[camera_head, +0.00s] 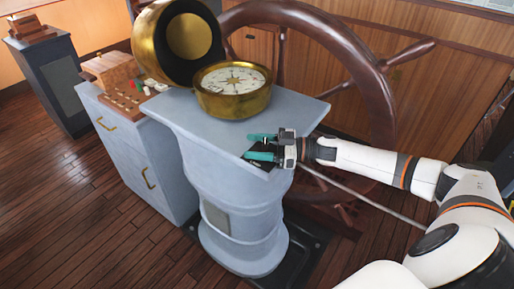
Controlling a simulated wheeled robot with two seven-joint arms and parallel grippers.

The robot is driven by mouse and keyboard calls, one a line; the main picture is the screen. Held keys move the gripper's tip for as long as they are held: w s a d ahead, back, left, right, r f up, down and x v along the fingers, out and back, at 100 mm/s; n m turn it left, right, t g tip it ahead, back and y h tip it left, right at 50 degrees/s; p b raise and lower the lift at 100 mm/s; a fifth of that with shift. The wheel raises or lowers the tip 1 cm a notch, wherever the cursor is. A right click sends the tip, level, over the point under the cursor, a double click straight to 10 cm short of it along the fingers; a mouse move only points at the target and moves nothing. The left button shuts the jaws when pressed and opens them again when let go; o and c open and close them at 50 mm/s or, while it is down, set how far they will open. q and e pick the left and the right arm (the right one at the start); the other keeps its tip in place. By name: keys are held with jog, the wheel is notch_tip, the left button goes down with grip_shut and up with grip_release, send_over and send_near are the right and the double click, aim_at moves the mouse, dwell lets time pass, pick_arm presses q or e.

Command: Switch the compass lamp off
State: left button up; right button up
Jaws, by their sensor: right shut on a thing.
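The brass compass (233,103) sits on the blue-grey pedestal (190,108), its white dial facing up. Its round brass hood (151,40) stands open behind it. My right gripper (261,146) is at the pedestal top's front right corner, right of and in front of the compass and apart from it. Its teal fingers are shut on a small dark part at that corner, mostly hidden by the fingers. I cannot tell this part's exact shape or setting, nor whether a lamp is lit. My left gripper is not in view.
A large wooden ship's wheel (374,85) stands close behind the pedestal and my right arm. A blue-grey cabinet (125,150) with a wooden box (108,68) and small controls stands to the left. The wooden floor at left is clear.

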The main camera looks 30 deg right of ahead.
dwell(0.4)
jog(key=o, duration=1)
jog(key=shift+s+d+f, duration=0.15)
jog(key=shift+s+d, duration=0.1)
jog(key=shift+d, duration=0.05)
jog(key=b+v, duration=0.2)
jog(key=v, duration=0.9)
jog(key=shift+b, duration=0.4)
